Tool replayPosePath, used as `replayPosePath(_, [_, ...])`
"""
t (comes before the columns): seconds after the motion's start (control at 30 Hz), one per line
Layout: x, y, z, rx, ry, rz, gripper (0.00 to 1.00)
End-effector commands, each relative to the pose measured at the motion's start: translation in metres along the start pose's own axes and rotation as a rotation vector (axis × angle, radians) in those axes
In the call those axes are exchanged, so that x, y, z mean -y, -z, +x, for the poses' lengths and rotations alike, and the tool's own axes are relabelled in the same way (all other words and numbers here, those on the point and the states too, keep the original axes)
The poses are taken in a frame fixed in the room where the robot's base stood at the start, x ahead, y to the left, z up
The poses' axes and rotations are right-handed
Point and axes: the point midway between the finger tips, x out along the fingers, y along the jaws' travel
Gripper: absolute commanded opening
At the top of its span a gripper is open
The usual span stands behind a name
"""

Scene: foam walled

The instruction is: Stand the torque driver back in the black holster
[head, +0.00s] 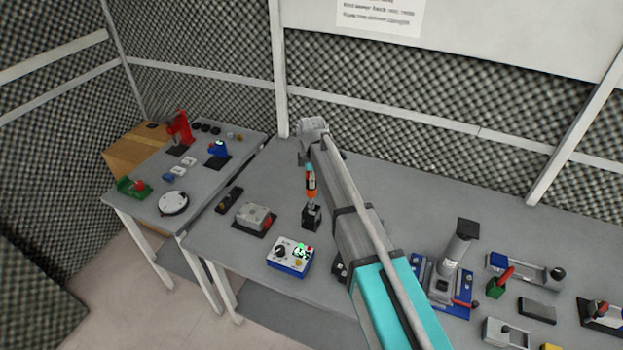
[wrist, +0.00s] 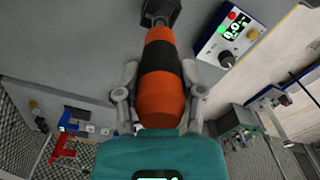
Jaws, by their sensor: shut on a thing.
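The torque driver (wrist: 160,100) is orange with a black band and a thin grey shaft. My gripper (wrist: 160,75) is shut on it, with one finger on each side of the body. In the head view the torque driver (head: 311,184) hangs upright, tip down, below the end of my arm. The black holster (head: 312,217) is a small block on the table directly under it. In the wrist view the shaft meets the holster (wrist: 161,10) at the top edge. I cannot tell how deep the tip sits in it.
A blue and white control box (head: 290,257) stands in front of the holster. A grey box with a red part (head: 253,217) stands to its left. My arm covers the table to the right. Clear table lies behind the holster.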

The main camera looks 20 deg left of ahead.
Motion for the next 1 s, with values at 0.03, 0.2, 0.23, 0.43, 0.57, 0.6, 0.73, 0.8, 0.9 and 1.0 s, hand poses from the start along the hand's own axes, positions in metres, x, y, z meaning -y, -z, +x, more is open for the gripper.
replayPosePath(0.03, [0.0, 0.0, 0.002, 0.0, 0.0, 0.0, 0.0])
replayPosePath(0.2, [0.0, 0.0, 0.005, 0.0, 0.0, 0.0, 0.0])
replayPosePath(0.23, [0.0, 0.0, 0.005, 0.0, 0.0, 0.0, 0.0])
replayPosePath(0.43, [0.0, 0.0, 0.009, 0.0, 0.0, 0.0, 0.0])
replayPosePath(0.57, [0.0, 0.0, 0.011, 0.0, 0.0, 0.0, 0.0])
replayPosePath(0.6, [0.0, 0.0, 0.012, 0.0, 0.0, 0.0, 0.0])
replayPosePath(0.73, [0.0, 0.0, 0.014, 0.0, 0.0, 0.0, 0.0])
replayPosePath(0.8, [0.0, 0.0, 0.015, 0.0, 0.0, 0.0, 0.0])
replayPosePath(0.9, [0.0, 0.0, 0.017, 0.0, 0.0, 0.0, 0.0])
replayPosePath(1.0, [0.0, 0.0, 0.019, 0.0, 0.0, 0.0, 0.0])
